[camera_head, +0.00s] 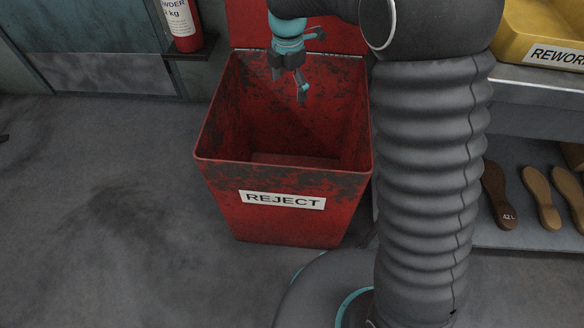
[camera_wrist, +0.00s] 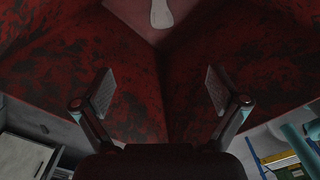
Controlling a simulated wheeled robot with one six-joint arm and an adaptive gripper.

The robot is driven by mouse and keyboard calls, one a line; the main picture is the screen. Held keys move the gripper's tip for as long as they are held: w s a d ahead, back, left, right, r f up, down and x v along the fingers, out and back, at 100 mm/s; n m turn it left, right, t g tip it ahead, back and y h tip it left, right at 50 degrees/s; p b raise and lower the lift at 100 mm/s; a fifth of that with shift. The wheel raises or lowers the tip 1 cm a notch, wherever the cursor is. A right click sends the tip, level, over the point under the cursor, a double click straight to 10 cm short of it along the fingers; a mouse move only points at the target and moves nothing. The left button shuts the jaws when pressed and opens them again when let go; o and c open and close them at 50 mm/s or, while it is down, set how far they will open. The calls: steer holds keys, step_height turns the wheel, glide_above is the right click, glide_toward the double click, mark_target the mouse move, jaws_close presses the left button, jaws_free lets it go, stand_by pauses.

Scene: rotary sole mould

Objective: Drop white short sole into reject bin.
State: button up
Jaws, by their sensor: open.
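The red reject bin (camera_head: 226,193) stands open on the floor, with a white REJECT label on its front. My gripper (camera_head: 297,86) hangs over the bin's opening near its back wall, pointing down. In the wrist view my gripper (camera_wrist: 160,92) has its two fingers wide apart with nothing between them. The white sole (camera_wrist: 160,14) shows at the top edge of the wrist view, beyond the fingertips and inside the bin. It is partly cut off by the frame, and I cannot tell if it rests on the bottom. The head view does not show it.
A yellow REWORK bin (camera_head: 535,30) sits on a bench at the upper right. Brown and tan soles (camera_head: 541,197) lie on the shelf below it. The floor left of the bin is clear.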

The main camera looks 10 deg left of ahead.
step_height(320, 180, up, 12)
stand_by(0.6)
steer(key=shift+s, duration=0.1)
stand_by(0.4)
